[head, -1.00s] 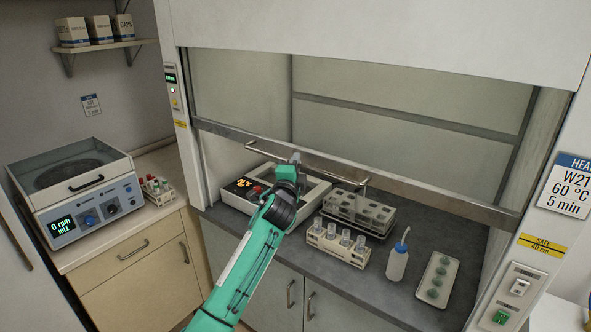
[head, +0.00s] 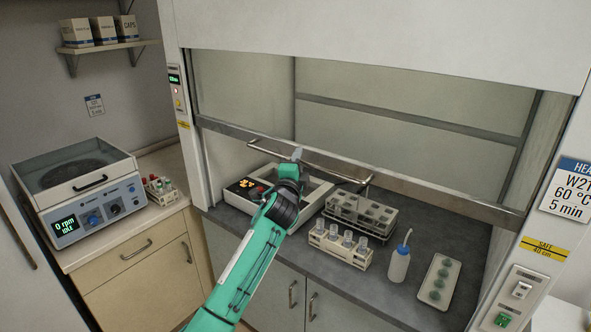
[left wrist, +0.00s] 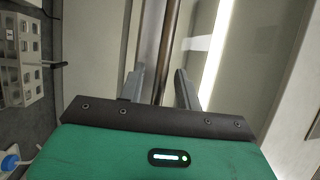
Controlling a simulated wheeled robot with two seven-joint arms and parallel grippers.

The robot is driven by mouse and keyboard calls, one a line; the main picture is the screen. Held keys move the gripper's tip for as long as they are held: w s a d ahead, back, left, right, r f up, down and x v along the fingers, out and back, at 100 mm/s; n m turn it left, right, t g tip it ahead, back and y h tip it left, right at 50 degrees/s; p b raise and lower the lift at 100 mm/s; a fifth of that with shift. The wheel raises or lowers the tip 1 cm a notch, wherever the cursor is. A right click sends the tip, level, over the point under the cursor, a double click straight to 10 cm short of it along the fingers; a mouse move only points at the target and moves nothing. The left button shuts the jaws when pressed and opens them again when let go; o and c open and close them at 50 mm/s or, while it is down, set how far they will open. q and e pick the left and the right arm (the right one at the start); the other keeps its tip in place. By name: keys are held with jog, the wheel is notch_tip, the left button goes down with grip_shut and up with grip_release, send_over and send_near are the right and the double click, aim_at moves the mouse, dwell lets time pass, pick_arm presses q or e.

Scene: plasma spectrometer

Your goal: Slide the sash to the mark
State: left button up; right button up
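The sash (head: 420,190) of the fume hood is partly raised, with a grey metal lower rail. A thin metal bar handle (head: 335,176) runs along that rail. My left gripper (head: 297,156) is at the handle, near its middle. In the left wrist view the two fingers of my left gripper (left wrist: 159,88) stand apart on either side of the handle bar (left wrist: 165,50), with gaps visible. A yellow "SAFE 40 cm" mark (head: 543,246) is on the right post. A smaller yellow mark (head: 183,125) is on the left post, near the rail's height. My right gripper is not in view.
A centrifuge (head: 78,190) stands on the left bench.

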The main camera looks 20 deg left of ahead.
pick_arm(q)
jog(key=s+f+b, duration=0.2)
jog(key=s+b, duration=0.3)
jog(key=s, duration=0.8)
jog(key=shift+s+d+f, duration=0.25)
jog(key=shift+d, duration=0.1)
